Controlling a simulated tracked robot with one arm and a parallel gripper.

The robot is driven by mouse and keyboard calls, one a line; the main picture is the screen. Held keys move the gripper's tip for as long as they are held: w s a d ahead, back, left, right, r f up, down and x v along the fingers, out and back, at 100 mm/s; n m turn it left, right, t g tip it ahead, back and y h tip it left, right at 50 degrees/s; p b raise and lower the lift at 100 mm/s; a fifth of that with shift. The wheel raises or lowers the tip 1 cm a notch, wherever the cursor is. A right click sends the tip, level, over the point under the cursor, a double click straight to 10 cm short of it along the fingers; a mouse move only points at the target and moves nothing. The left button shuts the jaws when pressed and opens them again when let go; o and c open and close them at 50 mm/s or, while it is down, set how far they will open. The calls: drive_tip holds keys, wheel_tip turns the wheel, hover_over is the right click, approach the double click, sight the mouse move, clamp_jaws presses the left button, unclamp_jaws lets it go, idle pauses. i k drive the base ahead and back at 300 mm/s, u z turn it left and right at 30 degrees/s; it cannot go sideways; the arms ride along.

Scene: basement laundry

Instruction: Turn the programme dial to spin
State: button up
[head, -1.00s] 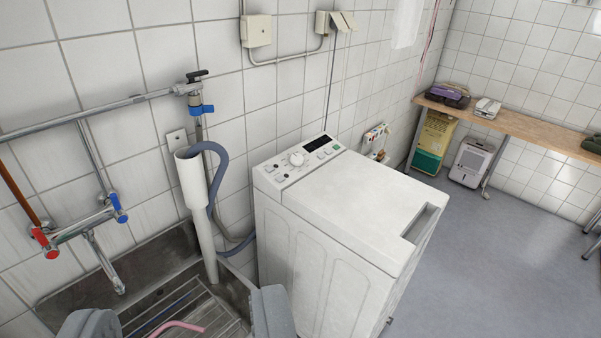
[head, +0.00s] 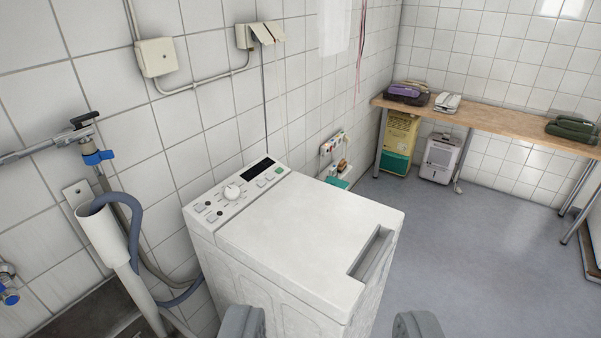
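The programme dial (head: 232,191) is a round white knob on the control panel (head: 213,207) at the back of the white top-loading washing machine (head: 310,232). Small buttons and a dark display (head: 257,167) sit around it. The dial's markings are too small to read. My gripper (head: 330,330) shows at the bottom edge as two grey fingers set wide apart, with nothing between them. It is in front of the machine in the picture, well below and to the right of the dial, and not touching it.
A grey hose and white standpipe (head: 108,238) stand left of the machine beside a sink (head: 85,315). A small wall shelf (head: 335,160) with bottles is behind it. A wooden bench (head: 490,120) lines the far wall. The floor (head: 470,230) on the right is clear.

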sight(232, 192)
drive_tip(key=z, duration=0.25)
drive_tip(key=i, duration=1.6)
drive_tip(key=u, duration=0.7)
